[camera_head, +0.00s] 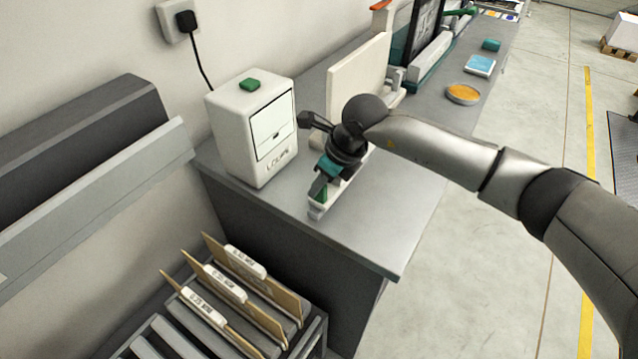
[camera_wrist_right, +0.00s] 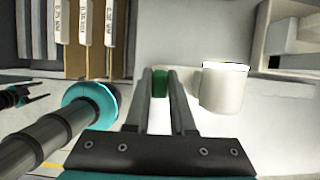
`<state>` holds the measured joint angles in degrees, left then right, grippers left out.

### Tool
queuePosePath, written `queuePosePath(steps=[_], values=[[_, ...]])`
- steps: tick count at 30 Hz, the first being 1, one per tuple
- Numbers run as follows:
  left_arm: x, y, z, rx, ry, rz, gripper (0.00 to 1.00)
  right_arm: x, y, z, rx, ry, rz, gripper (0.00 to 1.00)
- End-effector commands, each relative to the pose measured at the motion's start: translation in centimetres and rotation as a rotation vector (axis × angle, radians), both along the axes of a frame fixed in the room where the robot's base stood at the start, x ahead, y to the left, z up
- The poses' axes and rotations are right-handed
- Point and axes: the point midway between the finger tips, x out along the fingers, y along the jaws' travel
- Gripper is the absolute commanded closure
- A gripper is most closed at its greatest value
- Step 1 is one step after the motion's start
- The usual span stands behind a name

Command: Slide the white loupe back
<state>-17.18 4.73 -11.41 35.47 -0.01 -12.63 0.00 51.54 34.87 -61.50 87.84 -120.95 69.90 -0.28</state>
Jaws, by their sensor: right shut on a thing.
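My right gripper (camera_head: 327,178) points down over the near end of the grey counter. It is shut on a small green grip (camera_wrist_right: 160,83), which shows between its fingers in the wrist view. In the head view the green grip (camera_head: 321,193) sits on a narrow white bar (camera_head: 316,212), partly hidden by the gripper. A white box (camera_head: 248,128) with a front panel and lettering like "LOUPE" stands just left of it. My left gripper (camera_wrist_right: 34,93) seems to show small at the wrist view's left edge, prongs apart; it is outside the head view.
Brown files (camera_head: 256,275) with white labels stand in a rack below the counter's near edge. A pale upright panel (camera_head: 357,78) stands behind the gripper. An orange-topped round dish (camera_head: 462,94) lies farther along. The counter's (camera_head: 385,225) near right corner is clear.

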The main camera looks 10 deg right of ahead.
Motion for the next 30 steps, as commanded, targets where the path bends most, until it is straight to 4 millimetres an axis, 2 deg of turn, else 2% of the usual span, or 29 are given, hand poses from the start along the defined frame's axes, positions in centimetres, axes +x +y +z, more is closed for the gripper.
queuePosePath(steps=[1, 2, 9, 20, 25, 30], values=[[0.3, -0.3, 0.0, -0.004, -0.004, 0.001, 0.35, -0.3, 0.5, -0.1, 0.007, 0.007, 0.007, 1.00], [0.4, -0.4, 0.0, -0.007, -0.006, 0.001, 0.35, -0.3, 0.5, -0.1, 0.008, 0.008, 0.008, 0.75], [0.5, -0.7, 0.0, -0.010, -0.009, 0.002, 0.35, -0.2, 0.3, -0.1, 0.005, 0.005, 0.005, 0.48], [0.3, -0.4, 0.1, -0.006, -0.005, 0.000, 0.35, -0.2, 0.0, 0.5, 0.004, 0.002, 0.003, 0.47], [0.1, -0.2, 0.2, -0.004, -0.002, 0.000, 0.35, -0.9, -0.7, 2.8, 0.002, -0.001, 0.004, 0.47], [0.0, -0.2, 0.2, -0.003, 0.000, 0.000, 0.35, -2.0, -1.8, 6.7, 0.003, -0.003, 0.004, 0.47]])
